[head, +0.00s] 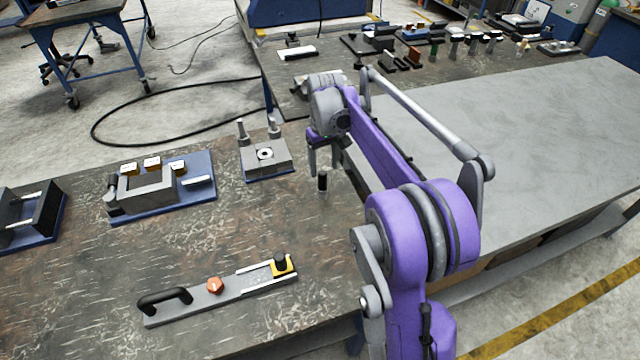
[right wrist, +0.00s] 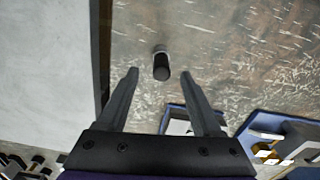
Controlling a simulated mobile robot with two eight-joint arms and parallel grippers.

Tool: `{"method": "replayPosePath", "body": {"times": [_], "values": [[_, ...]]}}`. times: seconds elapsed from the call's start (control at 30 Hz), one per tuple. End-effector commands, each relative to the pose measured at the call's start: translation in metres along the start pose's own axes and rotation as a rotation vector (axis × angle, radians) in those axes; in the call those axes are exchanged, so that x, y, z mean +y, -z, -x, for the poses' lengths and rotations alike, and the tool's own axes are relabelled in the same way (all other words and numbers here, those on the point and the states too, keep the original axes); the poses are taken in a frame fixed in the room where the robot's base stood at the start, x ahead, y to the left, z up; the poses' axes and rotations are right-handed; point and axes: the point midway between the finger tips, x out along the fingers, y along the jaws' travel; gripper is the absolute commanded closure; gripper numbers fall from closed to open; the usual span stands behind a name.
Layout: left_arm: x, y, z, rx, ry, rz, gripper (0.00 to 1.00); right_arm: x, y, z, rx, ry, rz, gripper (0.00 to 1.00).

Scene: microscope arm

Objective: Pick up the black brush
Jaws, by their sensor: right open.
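A small upright black cylinder with a pale base, seemingly the black brush (head: 322,181), stands on the worn brown table near its right edge. In the right wrist view the brush (right wrist: 161,66) shows between and a little beyond the two fingertips. My right gripper (head: 326,165) points down above and around the brush's place, open and empty; its fingers also show spread apart in the right wrist view (right wrist: 159,74). I cannot see contact between fingers and brush. My left gripper is not in view.
A grey fixture (head: 266,158) with two posts stands just left of the brush. A blue-based fixture (head: 162,190) is farther left. A handled bar (head: 215,290) lies in front. A grey table (head: 520,130) adjoins on the right. Table around the brush is clear.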

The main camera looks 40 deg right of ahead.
Motion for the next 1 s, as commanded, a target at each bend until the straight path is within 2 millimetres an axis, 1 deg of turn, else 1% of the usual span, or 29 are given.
{"method": "replayPosePath", "body": {"times": [0.03,0.1,0.27,0.5,0.6,0.87,0.97,1.0], "values": [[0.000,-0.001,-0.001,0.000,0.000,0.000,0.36,0.000,0.000,-0.009,0.000,0.000,0.000,0.33],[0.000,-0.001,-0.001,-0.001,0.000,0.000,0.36,0.000,0.000,-0.016,0.001,0.000,0.000,0.33],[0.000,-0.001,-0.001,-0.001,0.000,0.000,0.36,-0.001,0.001,-0.027,0.001,-0.001,0.000,0.33],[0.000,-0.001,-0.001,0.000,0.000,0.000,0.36,-0.003,0.003,-0.061,0.001,-0.001,0.001,0.33],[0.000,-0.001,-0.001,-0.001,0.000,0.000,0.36,-0.003,0.003,-0.071,0.002,-0.001,0.001,0.33],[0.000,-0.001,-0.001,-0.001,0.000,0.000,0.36,-0.003,0.003,-0.074,0.002,-0.001,0.000,0.33],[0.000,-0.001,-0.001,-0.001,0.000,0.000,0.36,-0.003,0.003,-0.074,0.002,-0.001,0.000,0.49],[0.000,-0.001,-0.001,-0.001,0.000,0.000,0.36,-0.003,0.003,-0.074,0.002,-0.001,0.000,0.57]]}}
